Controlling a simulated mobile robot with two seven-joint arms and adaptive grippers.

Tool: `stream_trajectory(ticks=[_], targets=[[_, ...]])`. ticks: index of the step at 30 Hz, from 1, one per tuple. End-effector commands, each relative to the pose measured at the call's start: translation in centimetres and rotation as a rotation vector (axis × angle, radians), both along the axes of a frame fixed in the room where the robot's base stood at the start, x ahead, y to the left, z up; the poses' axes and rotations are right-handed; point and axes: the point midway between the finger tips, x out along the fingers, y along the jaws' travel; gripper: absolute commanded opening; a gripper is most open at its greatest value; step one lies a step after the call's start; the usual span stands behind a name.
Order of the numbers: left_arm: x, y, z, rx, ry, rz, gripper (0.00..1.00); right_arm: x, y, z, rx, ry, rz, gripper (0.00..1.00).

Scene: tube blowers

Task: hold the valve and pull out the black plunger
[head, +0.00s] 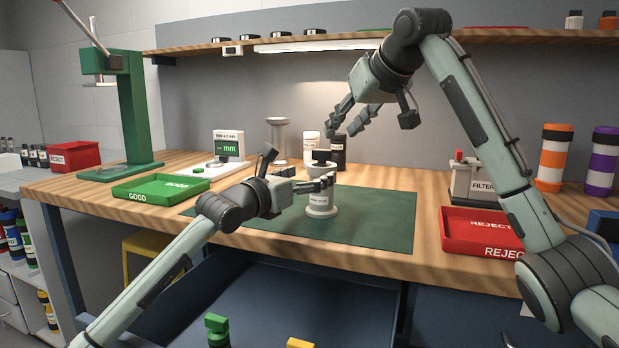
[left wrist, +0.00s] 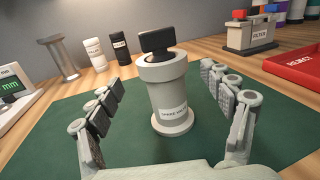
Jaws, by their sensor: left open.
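The valve (head: 320,206) is a pale grey cylinder with a wide collar and base, standing upright on the green mat (head: 375,215). The black plunger (head: 321,157) sticks up from its top. My left gripper (head: 330,181) is open beside the valve and hides part of its upper body in the head view. In the left wrist view the valve (left wrist: 170,105) stands centred ahead, between the spread fingers, with the black plunger (left wrist: 157,40) seated on top. I see no finger contact. My right gripper (head: 345,132) is open and empty, above and behind the plunger.
A green GOOD tray (head: 150,196) lies left of the mat and a red REJECT tray (head: 480,246) right of it. A filter box (head: 474,183) stands behind the red tray. White and black bottles (head: 338,150) and a gauge (head: 228,148) stand behind. The mat around the valve is clear.

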Motion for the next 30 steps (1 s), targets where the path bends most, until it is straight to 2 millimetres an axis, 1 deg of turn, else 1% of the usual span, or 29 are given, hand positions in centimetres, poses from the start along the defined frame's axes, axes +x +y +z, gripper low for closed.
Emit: stream_trajectory(ticks=[5, 12, 18, 22, 29, 30], targets=[[1.2, -1.3, -0.2, 0.040, -0.001, 0.003, 0.81, 0.0, 0.0, 0.0, 0.000, 0.000, 0.000, 0.34], [4.3, -3.3, -0.2, 0.038, 0.000, 0.003, 0.81, 0.0, 0.0, 0.0, 0.000, 0.000, 0.000, 0.34], [6.1, -4.5, -0.2, 0.036, 0.000, 0.003, 0.81, 0.0, 0.0, 0.0, 0.000, 0.000, 0.000, 0.34], [6.5, -4.8, -0.2, 0.036, 0.000, 0.002, 0.81, 0.0, 0.0, 0.0, 0.000, 0.000, 0.000, 0.34], [6.6, -4.8, -0.3, 0.036, 0.000, 0.002, 0.81, 0.0, 0.0, 0.0, 0.000, 0.000, 0.000, 0.34], [6.6, -4.7, -0.3, 0.036, 0.000, 0.002, 0.77, 0.0, 0.0, 0.0, 0.000, 0.000, 0.000, 0.34]])
